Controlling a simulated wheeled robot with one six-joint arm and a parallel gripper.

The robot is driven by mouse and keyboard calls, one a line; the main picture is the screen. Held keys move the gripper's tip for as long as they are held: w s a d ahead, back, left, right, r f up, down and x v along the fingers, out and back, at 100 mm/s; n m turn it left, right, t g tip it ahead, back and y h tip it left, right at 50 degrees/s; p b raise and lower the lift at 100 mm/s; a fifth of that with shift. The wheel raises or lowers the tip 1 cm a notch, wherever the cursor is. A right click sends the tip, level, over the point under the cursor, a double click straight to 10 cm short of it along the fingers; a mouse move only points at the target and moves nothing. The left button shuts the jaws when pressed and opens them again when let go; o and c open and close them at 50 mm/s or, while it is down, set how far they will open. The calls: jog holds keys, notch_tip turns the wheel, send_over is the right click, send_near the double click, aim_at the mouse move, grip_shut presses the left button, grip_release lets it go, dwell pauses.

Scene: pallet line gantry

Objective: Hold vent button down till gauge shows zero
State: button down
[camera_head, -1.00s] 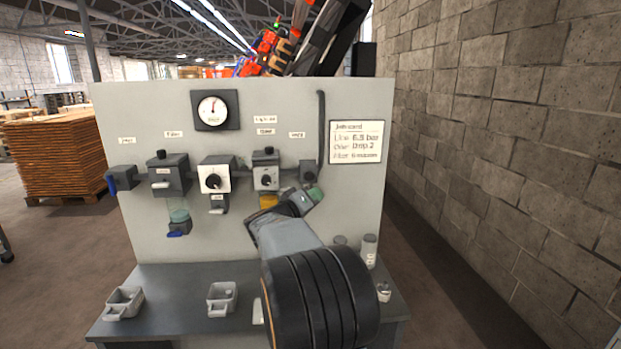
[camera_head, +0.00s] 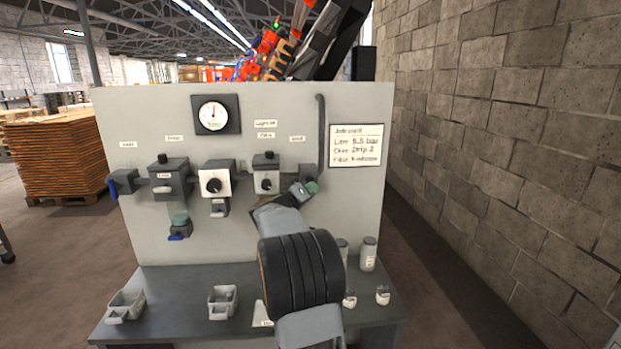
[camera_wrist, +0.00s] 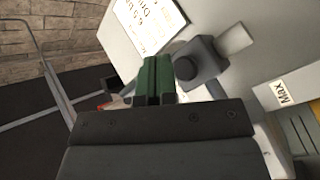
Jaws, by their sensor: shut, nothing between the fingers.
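My gripper (camera_head: 312,188), with green fingertips, is in front of the right-hand end of the line of units on the grey panel. It is shut and empty; the green fingers also show in the wrist view (camera_wrist: 153,80). Close beside them in the wrist view is a dark block (camera_wrist: 203,60) with a round grey stub (camera_wrist: 186,68) facing the fingers; this may be the vent button. I cannot tell whether they touch. The same dark block (camera_head: 308,173) is partly behind my gripper in the head view. The round gauge (camera_head: 213,114) is at the upper left; its reading is too small to tell.
A job card (camera_head: 356,146) is at the panel's right. A white-fronted unit with a black knob (camera_head: 213,185) and a filter unit (camera_head: 169,178) are to the left. Grey trays (camera_head: 222,302) and small jars (camera_head: 369,254) stand on the bench (camera_head: 180,290).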

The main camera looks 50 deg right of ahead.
aim_at(309, 181)
jog(key=shift+w+d+p, duration=0.3)
jog(key=shift+w+d, duration=0.1)
jog(key=shift+w+d+p, duration=0.1)
jog(key=shift+w+p, duration=0.1)
jog(key=shift+p, duration=0.3)
dwell(1.7)
jog(key=shift+w+d+p, duration=0.5)
jog(key=shift+w+p, duration=0.1)
jog(key=shift+p, duration=0.45)
dwell(4.3)
